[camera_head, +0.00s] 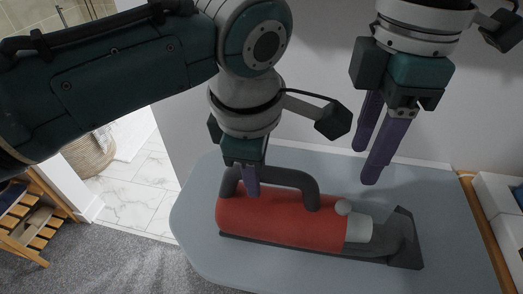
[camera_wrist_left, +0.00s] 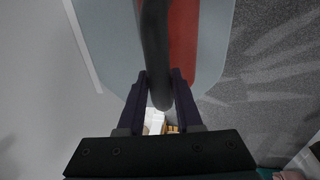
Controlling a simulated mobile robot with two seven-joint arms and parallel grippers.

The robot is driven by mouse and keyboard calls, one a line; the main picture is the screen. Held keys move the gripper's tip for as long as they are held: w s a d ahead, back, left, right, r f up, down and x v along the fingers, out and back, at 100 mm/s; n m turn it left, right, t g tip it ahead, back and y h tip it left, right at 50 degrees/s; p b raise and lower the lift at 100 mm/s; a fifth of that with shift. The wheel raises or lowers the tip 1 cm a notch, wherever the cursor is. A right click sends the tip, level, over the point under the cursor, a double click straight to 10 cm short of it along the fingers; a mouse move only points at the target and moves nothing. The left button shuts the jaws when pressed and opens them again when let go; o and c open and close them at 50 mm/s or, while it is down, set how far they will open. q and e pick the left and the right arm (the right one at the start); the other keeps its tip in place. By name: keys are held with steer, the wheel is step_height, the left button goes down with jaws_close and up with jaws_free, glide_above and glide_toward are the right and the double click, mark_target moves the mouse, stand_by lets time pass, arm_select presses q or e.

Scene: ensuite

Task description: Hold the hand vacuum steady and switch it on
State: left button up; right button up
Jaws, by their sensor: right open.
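The hand vacuum (camera_head: 275,220) lies on the grey-blue tabletop, with a red body, a dark arched handle, a pale collar and a dark nozzle pointing right. My left gripper (camera_head: 251,188) is at the left part of the handle. In the left wrist view its two fingers (camera_wrist_left: 159,78) lie against both sides of the handle (camera_wrist_left: 157,45). My right gripper (camera_head: 366,166) is open and empty, above and behind the knob and nozzle.
The tabletop (camera_head: 460,265) is bare around the vacuum. A white wall stands behind it. A wooden-edged unit with white boxes (camera_head: 495,205) is at the right. A wooden rack (camera_head: 35,215) and a basket (camera_head: 90,158) stand on the floor at the left.

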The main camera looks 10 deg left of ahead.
arm_select(q)
jaws_close()
stand_by(0.8)
arm_select(e)
steer(key=shift+c, duration=0.3)
jaws_close()
stand_by(1.3)
